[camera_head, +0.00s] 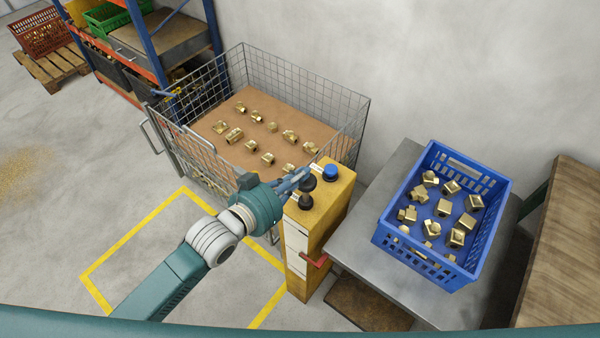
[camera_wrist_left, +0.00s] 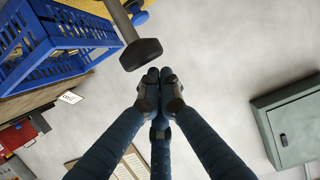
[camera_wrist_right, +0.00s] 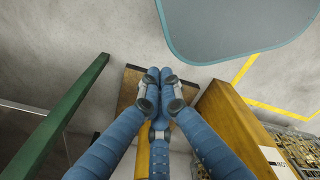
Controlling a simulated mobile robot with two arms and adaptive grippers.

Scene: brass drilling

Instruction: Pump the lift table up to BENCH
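The lift table (camera_head: 365,230) is a grey metal platform at the right of the head view, with a blue crate (camera_head: 385,238) of brass parts on it. Left of it stands a yellow pillar (camera_head: 330,205) with black knobs (camera_head: 306,202), a blue knob (camera_head: 330,172) and a red handle (camera_head: 315,261) low on its side. My left gripper (camera_head: 304,173) is at the pillar top by the black knobs. In the left wrist view its fingertips (camera_wrist_left: 160,74) are together, close beside a black knob (camera_wrist_left: 141,53), with nothing between them. My right gripper (camera_wrist_right: 160,73) has its fingertips together, empty.
A wire cage (camera_head: 350,110) with brass parts on a brown board stands behind the pillar. A wooden-topped bench (camera_head: 565,245) is at the far right. A shelf rack (camera_head: 150,45) stands back left.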

